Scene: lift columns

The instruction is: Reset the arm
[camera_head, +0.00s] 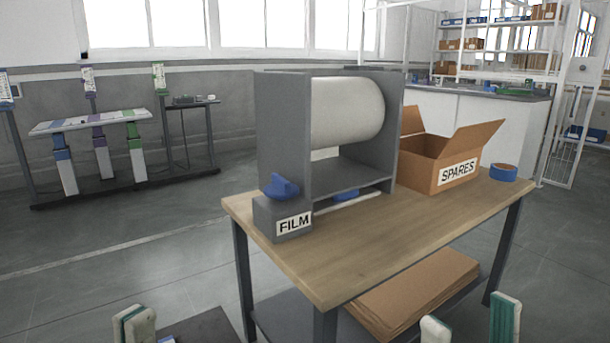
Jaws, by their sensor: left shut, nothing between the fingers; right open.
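My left gripper (135,325) shows at the bottom left edge, with its pale, green-backed fingertips shut together and nothing between them. It is in front of the table, to the left of its near legs. My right gripper (470,324) shows at the bottom right edge. Its two pale fingertips, one with a green back, stand apart, and it is open and empty. Both grippers are low in the picture, and most of both arms is out of view.
A wooden table (400,262) stands ahead. It carries a grey FILM dispenser (283,140) with a white roll (345,110), an open SPARES box (440,160) and blue tape (503,172). Flat cardboard (415,290) lies on its lower shelf.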

